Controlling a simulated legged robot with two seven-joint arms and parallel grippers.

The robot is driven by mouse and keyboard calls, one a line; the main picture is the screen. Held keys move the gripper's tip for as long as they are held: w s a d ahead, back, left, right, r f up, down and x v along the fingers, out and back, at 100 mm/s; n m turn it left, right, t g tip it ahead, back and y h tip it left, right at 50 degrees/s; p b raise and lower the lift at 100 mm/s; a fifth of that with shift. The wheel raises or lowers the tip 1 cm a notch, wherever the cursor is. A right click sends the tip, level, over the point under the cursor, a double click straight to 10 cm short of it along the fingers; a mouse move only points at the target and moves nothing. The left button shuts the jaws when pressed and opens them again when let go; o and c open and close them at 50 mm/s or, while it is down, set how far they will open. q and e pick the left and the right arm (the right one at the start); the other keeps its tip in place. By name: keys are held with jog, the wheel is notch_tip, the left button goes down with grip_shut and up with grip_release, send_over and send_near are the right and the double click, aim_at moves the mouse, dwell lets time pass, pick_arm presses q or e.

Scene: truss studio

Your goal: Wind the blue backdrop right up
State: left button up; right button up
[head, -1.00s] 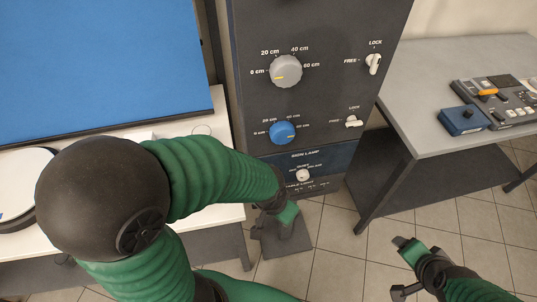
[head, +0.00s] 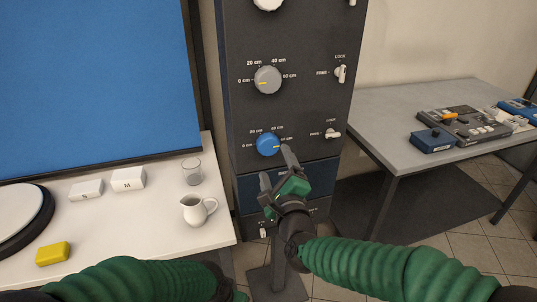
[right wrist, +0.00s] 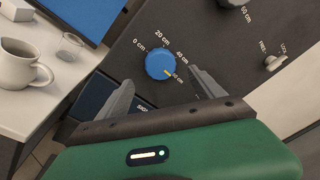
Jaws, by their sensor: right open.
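The blue backdrop (head: 90,80) hangs at the left of the head view, its dark lower bar just above the white table. The blue knob (head: 268,144) is on the dark panel, its yellow mark toward 60 cm; the right wrist view shows it too (right wrist: 160,64).
A grey knob (head: 268,80) with an upright lever (head: 341,73) sits above. The white table (head: 150,220) holds a jug (head: 197,209), a glass (head: 191,171), white blocks and a yellow block (head: 53,253). A grey table (head: 400,110) with control boxes stands right.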

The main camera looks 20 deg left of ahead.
aim_at(270, 148)
jog(key=x, duration=0.6)
jog(key=shift+w, duration=0.25)
jog(key=shift+w+a, duration=0.1)
jog(key=shift+a, duration=0.3)
jog(key=shift+d, duration=0.35)
jog(key=c, duration=1.4)
